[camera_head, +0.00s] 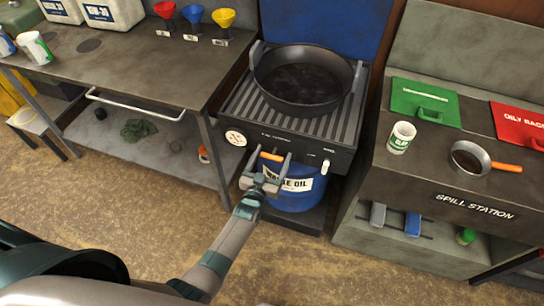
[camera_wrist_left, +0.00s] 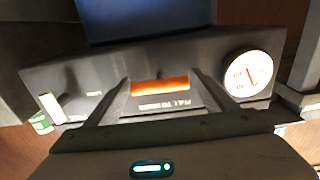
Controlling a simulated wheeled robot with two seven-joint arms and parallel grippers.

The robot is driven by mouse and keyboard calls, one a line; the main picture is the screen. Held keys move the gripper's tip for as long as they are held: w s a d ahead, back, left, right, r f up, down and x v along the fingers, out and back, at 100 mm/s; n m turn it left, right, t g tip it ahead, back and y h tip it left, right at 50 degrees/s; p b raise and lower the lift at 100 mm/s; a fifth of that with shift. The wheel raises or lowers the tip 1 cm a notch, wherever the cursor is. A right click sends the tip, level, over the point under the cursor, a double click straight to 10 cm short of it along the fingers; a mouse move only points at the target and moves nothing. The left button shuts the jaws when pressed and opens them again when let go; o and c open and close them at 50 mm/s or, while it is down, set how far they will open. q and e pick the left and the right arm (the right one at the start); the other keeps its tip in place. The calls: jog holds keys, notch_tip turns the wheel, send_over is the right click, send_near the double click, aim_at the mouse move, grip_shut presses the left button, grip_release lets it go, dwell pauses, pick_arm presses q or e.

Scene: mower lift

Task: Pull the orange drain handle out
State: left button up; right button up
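The orange drain handle (camera_head: 271,157) is a short bar on the dark front panel (camera_head: 300,146) of the drain stand. In the left wrist view the handle (camera_wrist_left: 160,86) lies ahead between the fingers, above upside-down lettering. My left gripper (camera_head: 268,163) is in front of the panel, pointing at the handle. Its fingers (camera_wrist_left: 161,88) are spread, one towards each end of the handle, with no clear contact. How deep the fingertips reach is hard to tell. My right gripper is not in view.
A round gauge (camera_head: 235,138) and a white lever (camera_head: 325,166) flank the handle. A blue waste oil drum (camera_head: 297,195) stands below. A black pan (camera_head: 304,80) rests on top. A workbench (camera_head: 125,75) is left, the spill station (camera_head: 440,185) right.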

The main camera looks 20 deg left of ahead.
pick_arm(q)
jog(key=s+p, duration=0.1)
jog(key=s, duration=0.4)
jog(key=shift+a+p, duration=0.1)
jog(key=shift+p, duration=0.25)
jog(key=shift+c, duration=0.3)
jog(key=shift+f, duration=0.15)
jog(key=o, duration=1.5)
jog(key=shift+s+a+b, duration=0.15)
jog(key=shift+s+b, duration=0.8)
jog(key=shift+s, duration=3.45)
jog(key=shift+s+a+b, duration=0.15)
jog(key=shift+s+b, duration=0.8)
jog(key=shift+s, duration=3.4)
